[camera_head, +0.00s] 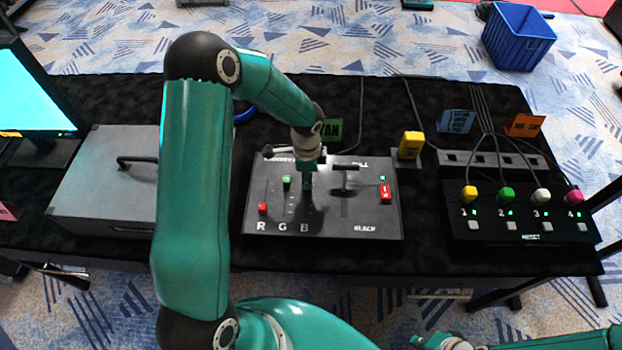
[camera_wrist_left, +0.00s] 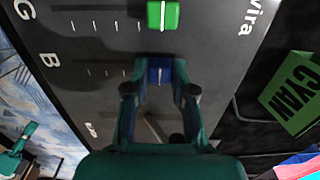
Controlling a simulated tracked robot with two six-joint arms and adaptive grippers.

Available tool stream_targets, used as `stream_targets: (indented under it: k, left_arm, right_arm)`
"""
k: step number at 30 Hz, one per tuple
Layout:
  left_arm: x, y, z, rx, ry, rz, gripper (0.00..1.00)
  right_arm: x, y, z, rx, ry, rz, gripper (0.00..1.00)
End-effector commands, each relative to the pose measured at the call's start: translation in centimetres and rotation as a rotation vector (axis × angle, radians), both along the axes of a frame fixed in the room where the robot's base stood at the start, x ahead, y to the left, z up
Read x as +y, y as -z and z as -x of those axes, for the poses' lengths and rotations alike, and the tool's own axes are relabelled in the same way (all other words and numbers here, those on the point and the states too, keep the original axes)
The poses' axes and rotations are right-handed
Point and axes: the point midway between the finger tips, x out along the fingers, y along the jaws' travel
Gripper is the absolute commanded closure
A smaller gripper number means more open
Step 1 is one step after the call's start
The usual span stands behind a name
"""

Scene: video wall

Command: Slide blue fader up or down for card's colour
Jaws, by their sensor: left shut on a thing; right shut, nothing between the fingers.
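The grey fader panel (camera_head: 330,222) lies on the black table. Its red fader cap (camera_head: 262,208) is low in the R slot, and its green cap (camera_head: 286,181) is higher in the G slot. My left gripper (camera_head: 307,183) is over the B slot and hides the blue cap in the head view. In the left wrist view, the gripper (camera_wrist_left: 158,88) is shut on the blue fader cap (camera_wrist_left: 160,72), about level along its slot with the green cap (camera_wrist_left: 163,14). A green card (camera_wrist_left: 295,92) reads CYAN. My right gripper (camera_head: 440,342) is shut and empty at the bottom edge.
A T-shaped lever (camera_head: 344,178) and a red switch (camera_head: 385,194) are right of the left gripper. A screen (camera_head: 38,90) glows cyan at left. A grey box (camera_head: 105,185), a yellow block (camera_head: 411,145) and a black button panel (camera_head: 520,225) flank the fader panel.

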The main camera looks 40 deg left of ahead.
Motion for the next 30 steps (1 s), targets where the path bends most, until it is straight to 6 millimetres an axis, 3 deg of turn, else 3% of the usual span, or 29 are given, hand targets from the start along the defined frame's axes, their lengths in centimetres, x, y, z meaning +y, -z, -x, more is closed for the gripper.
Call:
stream_targets:
  k: [4, 5, 9, 20, 26, 30]
  left_arm:
    - [0.4, -0.3, -0.5, -0.018, 0.000, -0.007, 1.00]
    - [0.4, -0.3, -0.5, -0.019, 0.000, -0.006, 0.71]
    - [0.4, -0.2, -0.4, -0.017, -0.001, -0.006, 0.50]
    - [0.3, -0.5, -0.3, -0.013, -0.002, -0.004, 0.50]
    - [0.3, -2.9, -0.3, -0.016, -0.002, -0.005, 0.50]
    - [0.3, -5.7, -0.3, -0.017, -0.004, -0.005, 0.50]
  right_arm:
    - [0.0, 0.0, 0.0, 0.000, 0.000, 0.000, 1.00]
    - [0.0, 0.0, 0.0, 0.000, 0.000, 0.000, 1.00]
    - [0.0, 0.0, 0.0, 0.000, 0.000, 0.000, 1.00]
    - [0.0, 0.0, 0.0, 0.000, 0.000, 0.000, 1.00]
    - [0.0, 0.0, 0.0, 0.000, 0.000, 0.000, 1.00]
    - [0.0, 0.0, 0.0, 0.000, 0.000, 0.000, 1.00]
